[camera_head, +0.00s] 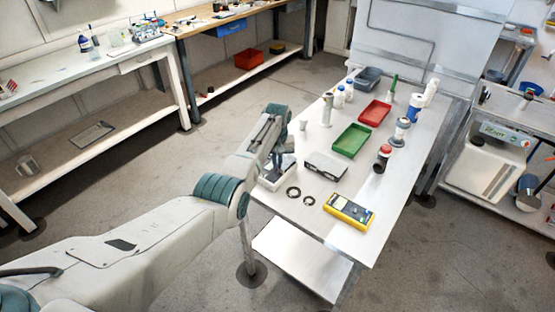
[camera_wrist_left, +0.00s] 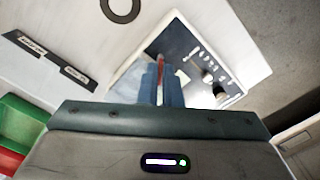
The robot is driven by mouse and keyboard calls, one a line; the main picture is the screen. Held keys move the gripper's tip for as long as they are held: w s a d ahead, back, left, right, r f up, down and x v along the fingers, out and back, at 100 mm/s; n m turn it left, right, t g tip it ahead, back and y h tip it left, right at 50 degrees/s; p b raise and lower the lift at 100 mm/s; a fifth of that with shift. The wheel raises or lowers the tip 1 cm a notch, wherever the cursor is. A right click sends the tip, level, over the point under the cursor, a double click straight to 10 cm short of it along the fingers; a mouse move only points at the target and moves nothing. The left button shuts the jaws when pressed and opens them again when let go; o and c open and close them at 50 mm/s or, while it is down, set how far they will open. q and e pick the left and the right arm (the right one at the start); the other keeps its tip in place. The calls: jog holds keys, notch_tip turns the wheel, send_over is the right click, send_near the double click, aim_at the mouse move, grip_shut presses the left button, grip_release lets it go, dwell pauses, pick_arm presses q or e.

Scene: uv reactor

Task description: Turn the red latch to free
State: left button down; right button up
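The red latch (camera_wrist_left: 161,63) shows in the left wrist view as a narrow red strip on a dark control panel (camera_wrist_left: 187,50) with a light frame. My left gripper (camera_wrist_left: 160,84) has its two blue fingers close together over the panel, with the red strip in the narrow gap between them. The fingers look shut on it, and they hide its lower part. In the head view my left gripper (camera_head: 277,160) points down at the panel unit near the table's left edge and hides most of it. The latch cannot be made out there. My right gripper is in neither view.
On the table (camera_head: 300,228), a grey box (camera_head: 325,166), two dark rings (camera_head: 300,195) and a yellow multimeter (camera_head: 349,211) lie right of the panel unit. A green tray (camera_head: 352,140), a red tray (camera_head: 375,113) and several bottles stand farther back.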

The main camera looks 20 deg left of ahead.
pick_arm(q)
jog(key=n+p, duration=0.1)
jog(key=n, duration=0.4)
jog(key=shift+a+r+n, duration=0.1)
jog(key=shift+r+n, duration=0.05)
jog(key=shift+n, duration=0.15)
jog(key=n+p, duration=0.1)
jog(key=n, duration=0.3)
jog(key=shift+n, duration=0.3)
jog(key=shift+a, duration=0.1)
jog(key=c, duration=1.6)
grip_release()
jog(key=shift+r, duration=0.5)
notch_tip(320, 180, up, 10)
jog(key=shift+f+b, duration=0.2)
jog(key=shift+b, duration=0.85)
jog(key=shift+s, duration=0.1)
